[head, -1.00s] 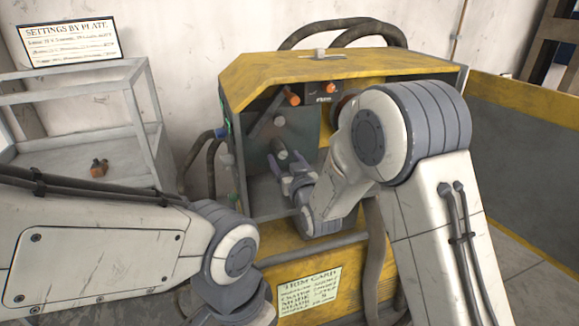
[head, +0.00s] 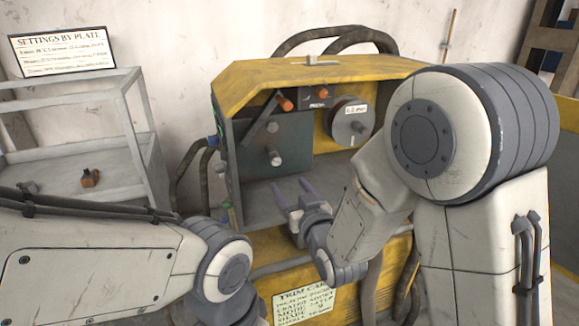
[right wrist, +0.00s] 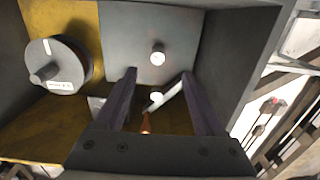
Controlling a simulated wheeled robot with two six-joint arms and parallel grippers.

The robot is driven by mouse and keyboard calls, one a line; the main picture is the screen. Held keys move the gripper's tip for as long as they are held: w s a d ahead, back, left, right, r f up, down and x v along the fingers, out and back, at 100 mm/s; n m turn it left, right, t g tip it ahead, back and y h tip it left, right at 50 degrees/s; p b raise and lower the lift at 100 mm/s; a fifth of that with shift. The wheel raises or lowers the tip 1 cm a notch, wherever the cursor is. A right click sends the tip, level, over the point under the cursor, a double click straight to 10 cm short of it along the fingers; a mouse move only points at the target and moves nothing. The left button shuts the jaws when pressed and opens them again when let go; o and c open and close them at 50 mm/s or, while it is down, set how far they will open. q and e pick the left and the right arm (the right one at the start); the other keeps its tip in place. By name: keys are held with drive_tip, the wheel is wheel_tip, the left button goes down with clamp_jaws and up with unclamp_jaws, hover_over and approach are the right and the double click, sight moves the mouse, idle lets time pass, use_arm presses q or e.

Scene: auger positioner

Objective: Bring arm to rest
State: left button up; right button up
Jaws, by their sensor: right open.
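My right gripper (head: 293,188) is open and empty at the front opening of the yellow machine (head: 330,72). Its two fingers point into the bay, apart from the grey panel (head: 270,145) and its round knob (head: 274,159). In the right wrist view, the open fingers (right wrist: 158,72) frame a pale knob (right wrist: 157,54) with nothing between them touching. My left arm comes in from the left; its gripper is out of view.
A grey rack (head: 75,155) holding a small orange-brown part (head: 90,177) stands left. Hoses (head: 205,165) hang beside the machine. A trim card (head: 306,300) is on its front.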

drive_tip(key=s+a+f+n+g+h+p, duration=0.1)
drive_tip(key=s+a+g+p, duration=0.15)
drive_tip(key=s+g, duration=0.35)
drive_tip(key=s+a+f+n+g+p, duration=0.1)
drive_tip(key=s+g+p, duration=0.25)
drive_tip(key=s, duration=0.45)
drive_tip(key=s+d+r+n+g+h+p, duration=0.1)
drive_tip(key=s+d+g, duration=0.2)
drive_tip(key=s, duration=0.6)
drive_tip(key=s+d+r+g+h+p, duration=0.1)
drive_tip(key=s+d+r+g+h, duration=0.1)
drive_tip(key=s, duration=0.7)
drive_tip(key=shift+d+n+g, duration=0.4)
drive_tip(key=shift+d+g, duration=0.15)
drive_tip(key=shift+g, duration=0.6)
